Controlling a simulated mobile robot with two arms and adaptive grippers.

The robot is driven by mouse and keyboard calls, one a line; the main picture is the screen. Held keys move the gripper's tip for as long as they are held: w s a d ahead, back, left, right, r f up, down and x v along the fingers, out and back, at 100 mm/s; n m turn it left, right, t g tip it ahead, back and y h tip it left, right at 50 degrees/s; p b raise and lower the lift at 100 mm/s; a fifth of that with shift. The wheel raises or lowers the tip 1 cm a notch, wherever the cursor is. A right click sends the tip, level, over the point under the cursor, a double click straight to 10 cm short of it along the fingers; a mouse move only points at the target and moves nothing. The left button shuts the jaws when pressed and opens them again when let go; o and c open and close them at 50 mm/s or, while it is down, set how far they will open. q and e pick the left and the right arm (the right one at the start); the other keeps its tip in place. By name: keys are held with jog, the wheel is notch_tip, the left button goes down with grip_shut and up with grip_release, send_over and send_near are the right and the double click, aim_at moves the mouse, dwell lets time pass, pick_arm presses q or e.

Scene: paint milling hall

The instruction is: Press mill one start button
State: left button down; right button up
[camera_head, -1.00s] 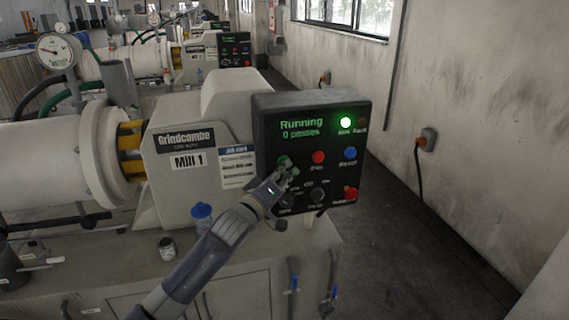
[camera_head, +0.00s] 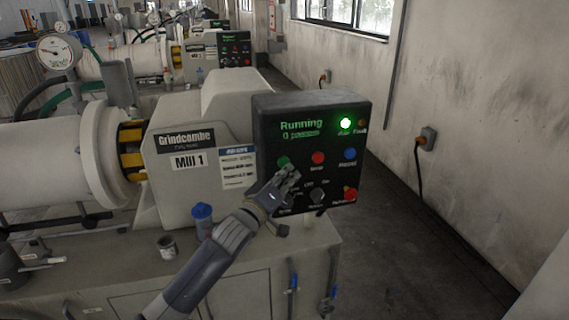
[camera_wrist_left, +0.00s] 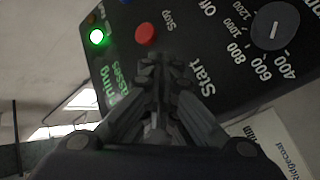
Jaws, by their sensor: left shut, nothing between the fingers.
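The Mill 1 control panel (camera_head: 330,115) is a black box on the mill's end; it also shows in the left wrist view (camera_wrist_left: 200,30). Its display (camera_head: 300,128) reads "Running", and a green lamp (camera_head: 345,123) is lit. The green start button (camera_head: 284,161) shows just above my left gripper (camera_head: 292,174) in the head view. The gripper is shut and empty, with its fingertips in front of the panel. In the wrist view the fingers (camera_wrist_left: 165,68) hide the start button beside the "Start" label. Whether they touch the panel I cannot tell. My right gripper is out of view.
A red stop button (camera_head: 318,158), a blue button (camera_head: 350,154), a dark knob (camera_head: 317,196) and a red emergency button (camera_head: 351,194) share the panel. A blue-capped bottle (camera_head: 203,218) and a small can (camera_head: 167,246) stand on the bench below. The aisle at right is clear.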

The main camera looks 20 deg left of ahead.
pick_arm(q)
jog(key=s+d, duration=0.1)
jog(key=s+d+p, duration=0.1)
jog(key=s+p, duration=0.1)
jog(key=s, duration=0.1)
jog(key=shift+s+d, duration=0.1)
jog(key=shift+d, duration=0.3)
dwell(0.6)
